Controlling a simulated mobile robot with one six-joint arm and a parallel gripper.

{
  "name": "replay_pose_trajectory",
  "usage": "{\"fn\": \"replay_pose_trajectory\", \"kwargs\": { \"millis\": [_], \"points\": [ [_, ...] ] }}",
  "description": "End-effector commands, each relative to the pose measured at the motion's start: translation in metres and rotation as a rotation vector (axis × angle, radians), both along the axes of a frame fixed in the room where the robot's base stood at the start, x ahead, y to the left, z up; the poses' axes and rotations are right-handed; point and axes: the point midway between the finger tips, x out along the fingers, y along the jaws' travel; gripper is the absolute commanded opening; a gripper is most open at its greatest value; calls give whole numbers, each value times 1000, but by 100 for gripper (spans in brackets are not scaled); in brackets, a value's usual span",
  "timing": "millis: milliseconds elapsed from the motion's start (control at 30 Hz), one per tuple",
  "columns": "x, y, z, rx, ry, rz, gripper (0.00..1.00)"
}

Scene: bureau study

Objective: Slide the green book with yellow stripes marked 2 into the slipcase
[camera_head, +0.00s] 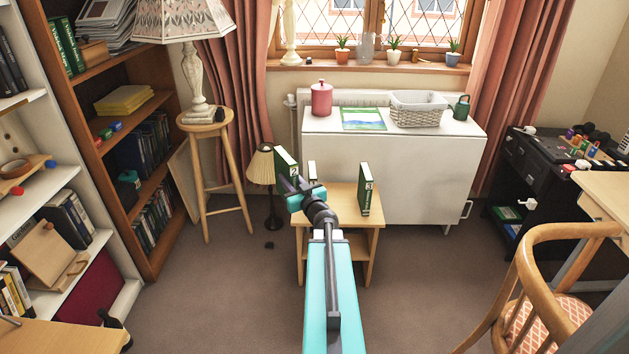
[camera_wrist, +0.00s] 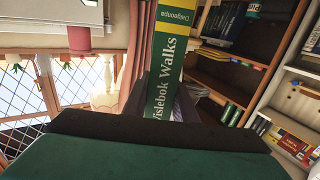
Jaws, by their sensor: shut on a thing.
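My gripper (camera_head: 294,186) is shut on a green book (camera_head: 286,163) and holds it upright above the left part of a small wooden table. Another green book (camera_head: 365,190) with a white numbered label stands upright at the table's right side. A narrow pale-topped upright thing (camera_head: 312,171) stands just right of my gripper, partly hidden by my arm. I cannot make out the slipcase for certain.
The small wooden table (camera_head: 340,192) stands before a white cabinet (camera_head: 400,165) bearing a red jar (camera_head: 321,99) and a basket (camera_head: 418,108). A lamp (camera_head: 262,165) stands close left of the table. A wooden chair (camera_head: 540,265) is at right. Carpet between is clear.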

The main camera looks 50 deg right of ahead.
Motion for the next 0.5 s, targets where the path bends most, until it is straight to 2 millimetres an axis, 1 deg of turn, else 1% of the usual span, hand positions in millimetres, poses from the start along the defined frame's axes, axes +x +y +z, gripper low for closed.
{"fn": "replay_pose_trajectory", "kwargs": {
  "millis": [33,300,500],
  "points": [
    [9,14,18,0,-3,35,0],
    [50,85,65,0,-3,218,0],
    [74,141,97,-1,-3,357,0]
  ]
}}
